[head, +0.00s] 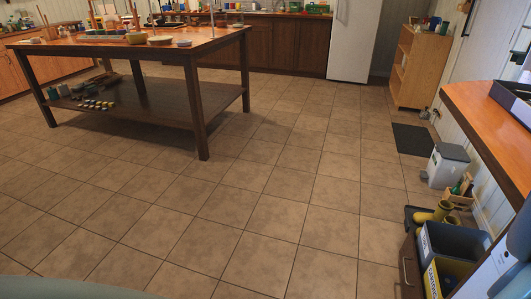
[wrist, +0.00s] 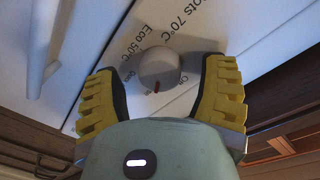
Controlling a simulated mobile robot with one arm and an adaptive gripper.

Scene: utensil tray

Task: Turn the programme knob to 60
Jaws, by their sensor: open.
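In the wrist view a round white knob (wrist: 160,67) sits on a white panel (wrist: 210,25). A red mark on the knob points down in the picture, toward my gripper's palm. Printed labels around the knob include "Eco 50°C" and a partly cut "ots 70°C"; others are partly hidden, and I can read no "60". My gripper (wrist: 160,70) is open, with one yellow ribbed finger on each side of the knob. Whether either finger touches the knob, I cannot tell. The head view shows neither the knob nor my gripper.
A pale bar (wrist: 42,45) stands out from the panel at left in the wrist view. In the head view a wooden table (head: 130,49) stands at left. The tiled floor between is clear.

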